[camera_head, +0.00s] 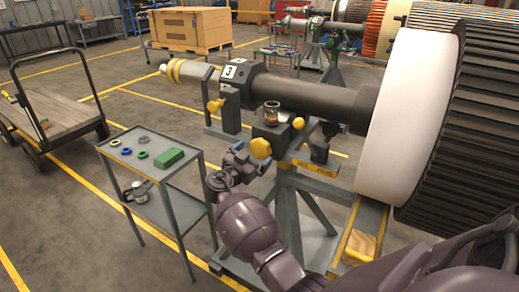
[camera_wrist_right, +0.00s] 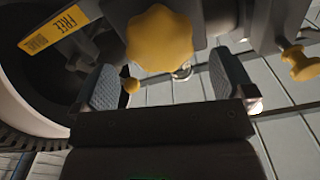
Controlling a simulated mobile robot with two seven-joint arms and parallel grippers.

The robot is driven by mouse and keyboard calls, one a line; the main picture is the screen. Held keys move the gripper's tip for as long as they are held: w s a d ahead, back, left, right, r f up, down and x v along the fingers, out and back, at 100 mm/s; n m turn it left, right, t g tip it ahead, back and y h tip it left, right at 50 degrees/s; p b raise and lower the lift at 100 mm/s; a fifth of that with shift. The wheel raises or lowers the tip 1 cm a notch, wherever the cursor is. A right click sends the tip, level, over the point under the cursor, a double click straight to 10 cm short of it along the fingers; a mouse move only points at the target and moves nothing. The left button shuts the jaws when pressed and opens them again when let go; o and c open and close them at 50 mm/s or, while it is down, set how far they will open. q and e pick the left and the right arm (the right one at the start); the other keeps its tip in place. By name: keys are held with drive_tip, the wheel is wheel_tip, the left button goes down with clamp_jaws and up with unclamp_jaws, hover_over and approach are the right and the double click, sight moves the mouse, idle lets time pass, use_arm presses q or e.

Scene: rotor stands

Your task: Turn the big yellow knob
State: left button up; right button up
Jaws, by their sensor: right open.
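The big yellow knob (camera_head: 261,148) is a lobed knob on the front of the rotor stand, below the dark shaft. It also shows large at the top middle of the right wrist view (camera_wrist_right: 159,40). My right gripper (camera_head: 239,158) is just left of the knob in the head view. In the right wrist view its two padded fingers (camera_wrist_right: 162,86) are spread wide, with the knob just beyond and between them. I see no finger touching the knob. My left gripper is not in view.
Smaller yellow knobs (camera_head: 215,105) (camera_head: 298,123) sit on the same stand. A grey cart (camera_head: 187,187) with rings and a green block (camera_head: 169,158) stands at left. A big white-rimmed rotor (camera_head: 402,115) is at right. A flatbed trolley (camera_head: 62,110) stands at far left.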

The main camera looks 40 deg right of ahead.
sight(258, 150)
drive_tip(key=shift+x, duration=2.1)
drive_tip(key=c, duration=0.9)
